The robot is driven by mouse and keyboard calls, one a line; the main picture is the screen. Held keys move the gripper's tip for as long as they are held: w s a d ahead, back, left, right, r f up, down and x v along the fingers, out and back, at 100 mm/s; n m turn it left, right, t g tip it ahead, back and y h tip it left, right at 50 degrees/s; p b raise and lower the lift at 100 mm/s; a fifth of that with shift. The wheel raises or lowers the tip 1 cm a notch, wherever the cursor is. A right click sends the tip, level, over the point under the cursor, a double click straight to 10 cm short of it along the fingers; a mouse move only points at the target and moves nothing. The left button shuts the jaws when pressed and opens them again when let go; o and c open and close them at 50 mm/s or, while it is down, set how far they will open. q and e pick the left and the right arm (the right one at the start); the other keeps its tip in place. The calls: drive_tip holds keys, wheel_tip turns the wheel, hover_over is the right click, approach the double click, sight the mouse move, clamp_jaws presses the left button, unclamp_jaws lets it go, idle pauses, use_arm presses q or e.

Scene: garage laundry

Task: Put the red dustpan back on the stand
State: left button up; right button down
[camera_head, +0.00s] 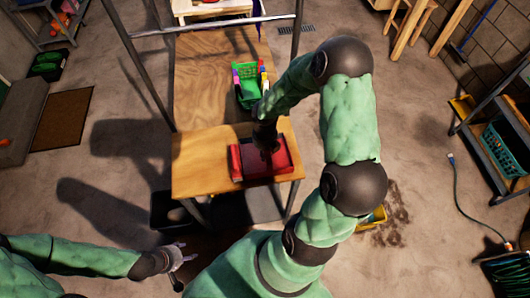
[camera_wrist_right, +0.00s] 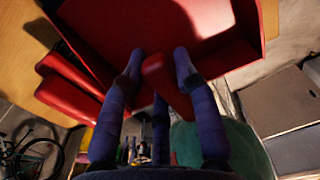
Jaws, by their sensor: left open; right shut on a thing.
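The red dustpan (camera_head: 268,172) is at the near right part of the wooden table. In the right wrist view its broad red pan (camera_wrist_right: 225,50) fills the top. My right gripper (camera_head: 266,150) is over it, its dark fingers (camera_wrist_right: 160,62) shut around a short red handle-like part (camera_wrist_right: 165,85). Another red piece (camera_wrist_right: 75,90) shows at the left of the wrist view; I cannot tell what it belongs to. I cannot tell whether the dustpan touches the table. My left gripper (camera_head: 182,256) is open and empty, low in front of the table. I cannot clearly identify the stand.
The wooden table (camera_head: 200,165) has bare room at the left. A green container with coloured items (camera_head: 247,85) stands farther back on it. A metal frame (camera_head: 140,65) rises around the table. A yellow bin (camera_head: 375,217) is on the floor at the right, partly behind my arm.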

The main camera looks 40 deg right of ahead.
drive_tip(key=shift+f, duration=0.15)
drive_tip(key=c, duration=0.9)
unclamp_jaws()
drive_tip(key=shift+c, duration=0.2)
wheel_tip(320, 180, up, 12)
drive_tip(key=p, duration=0.3)
